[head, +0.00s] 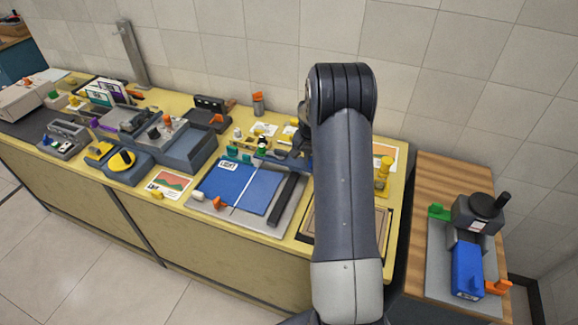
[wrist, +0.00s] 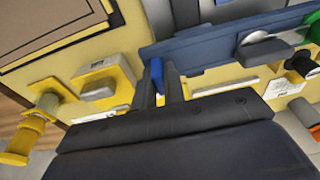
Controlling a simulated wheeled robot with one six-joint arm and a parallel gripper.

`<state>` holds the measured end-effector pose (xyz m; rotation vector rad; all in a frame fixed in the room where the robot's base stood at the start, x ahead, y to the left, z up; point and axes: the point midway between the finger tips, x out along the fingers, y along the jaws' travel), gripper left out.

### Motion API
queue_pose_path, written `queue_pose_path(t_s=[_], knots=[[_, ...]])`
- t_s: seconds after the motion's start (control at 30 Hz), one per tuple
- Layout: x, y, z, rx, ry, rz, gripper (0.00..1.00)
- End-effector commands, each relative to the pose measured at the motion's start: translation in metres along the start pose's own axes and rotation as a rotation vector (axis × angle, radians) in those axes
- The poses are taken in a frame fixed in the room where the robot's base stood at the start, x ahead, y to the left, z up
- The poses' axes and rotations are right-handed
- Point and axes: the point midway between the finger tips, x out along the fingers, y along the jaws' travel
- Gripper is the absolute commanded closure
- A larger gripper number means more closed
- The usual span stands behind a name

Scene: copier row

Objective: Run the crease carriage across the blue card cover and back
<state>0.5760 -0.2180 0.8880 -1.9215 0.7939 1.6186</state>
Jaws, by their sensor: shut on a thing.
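The blue card cover (head: 235,185) lies flat on a grey creasing board (head: 205,207), with a white label at its far left corner. A thin pale line crosses it from back to front. A long black bar (head: 287,198) stands at its right. In the wrist view my gripper (wrist: 160,84) is shut on a small blue upright piece (wrist: 157,73), which looks like the carriage's grip. It sits at a blue-grey rail (wrist: 215,45) along the board's back. A silver rounded part (wrist: 268,46) sits farther along the rail. In the head view my arm hides most of the grip.
A framed wooden panel (head: 307,222) lies right of the board, partly behind my arm. Yellow pieces (wrist: 103,85) stand near my gripper. A picture sheet (head: 168,184) and yellow-and-grey device (head: 122,161) are at the left. A wooden side table (head: 418,215) holds another machine.

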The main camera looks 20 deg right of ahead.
Motion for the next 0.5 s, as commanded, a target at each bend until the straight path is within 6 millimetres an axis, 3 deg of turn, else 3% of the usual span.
queue_pose_path(t_s=[0.03,0.5], knots=[[0.013,0.003,0.007,0.001,-0.026,0.009,1.0],[0.015,0.003,-0.008,0.001,-0.026,0.009,1.0]])
